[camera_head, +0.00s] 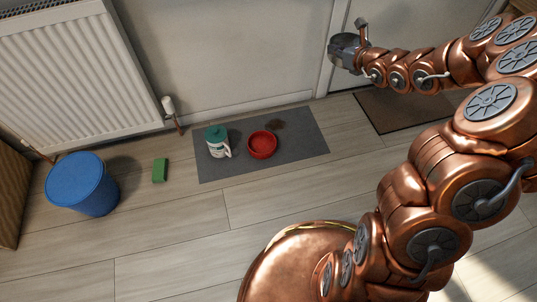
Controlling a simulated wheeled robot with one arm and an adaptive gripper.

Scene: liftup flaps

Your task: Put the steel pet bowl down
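My gripper (359,45) is at the end of my copper arm, at the upper middle right, in front of the pale door and above the floor. A grey, rounded metal shape (343,48) is at its tip. It could be the steel pet bowl, but it is too small and too merged with the grey fingers to be sure. I cannot tell whether the fingers are closed on it. No other steel bowl shows. A red bowl (262,145) sits on the grey mat (220,173) on the floor, below and left of my gripper.
A white container with a teal lid (217,142) stands left of the red bowl. A green block (160,170) and blue bin (82,184) are farther left. A brown doormat (405,110) lies by the door. The mat's right end is clear.

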